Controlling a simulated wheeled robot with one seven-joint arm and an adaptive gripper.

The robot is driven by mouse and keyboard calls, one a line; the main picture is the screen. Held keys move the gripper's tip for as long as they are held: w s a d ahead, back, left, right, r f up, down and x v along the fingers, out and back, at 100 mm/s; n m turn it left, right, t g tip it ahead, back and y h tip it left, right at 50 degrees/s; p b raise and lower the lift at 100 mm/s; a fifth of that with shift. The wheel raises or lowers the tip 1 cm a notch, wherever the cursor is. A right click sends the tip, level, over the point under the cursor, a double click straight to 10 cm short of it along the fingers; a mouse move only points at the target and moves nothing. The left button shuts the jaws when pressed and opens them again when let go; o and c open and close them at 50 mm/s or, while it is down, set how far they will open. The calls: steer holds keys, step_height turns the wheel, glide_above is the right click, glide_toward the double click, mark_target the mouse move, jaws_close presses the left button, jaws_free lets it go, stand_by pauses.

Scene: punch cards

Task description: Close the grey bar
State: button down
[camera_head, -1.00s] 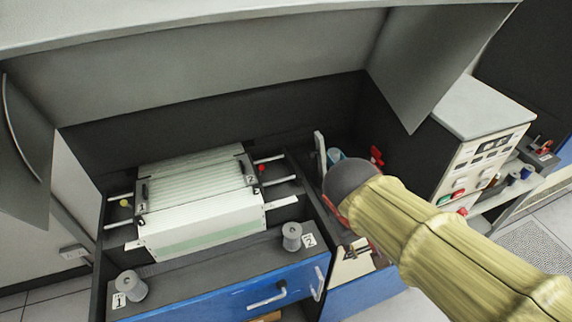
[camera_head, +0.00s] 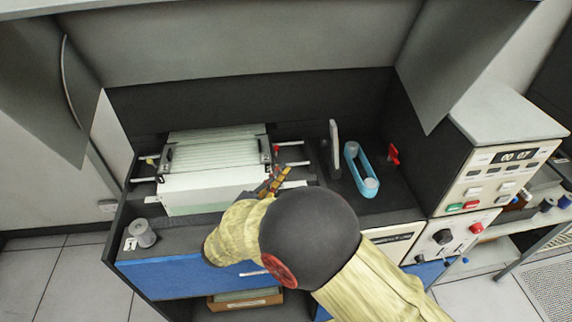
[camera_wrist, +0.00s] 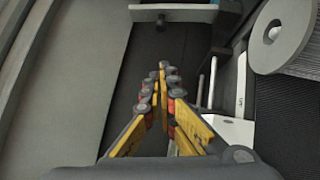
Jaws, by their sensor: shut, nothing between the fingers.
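An upright light grey bar (camera_head: 334,148) stands on the black deck, right of the card unit; I cannot tell for sure that it is the task's bar. My gripper (camera_head: 284,172) is shut and empty, at the right end of the white card unit (camera_head: 205,188), left of and nearer than the upright bar. In the wrist view my gripper (camera_wrist: 165,70) shows its yellow fingers together, over dark surface. A pale grey bar (camera_wrist: 172,13) crosses the top of that view, apart from the fingertips. My arm hides part of the deck front.
A blue looped part (camera_head: 353,165) and a red lever (camera_head: 393,154) are right of the upright bar. A control cabinet (camera_head: 505,125) stands further right. A grey panel (camera_head: 240,45) hangs above the deck. Metal rods (camera_wrist: 213,80) lie beside my fingers.

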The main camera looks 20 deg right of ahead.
steer(key=s+d+x, duration=0.1)
steer(key=s+x, duration=0.1)
steer(key=x, duration=0.9)
steer(key=shift+d+r+b, duration=0.2)
steer(key=shift+d+b, duration=0.25)
steer(key=shift+d, duration=0.05)
steer(key=shift+r, duration=0.1)
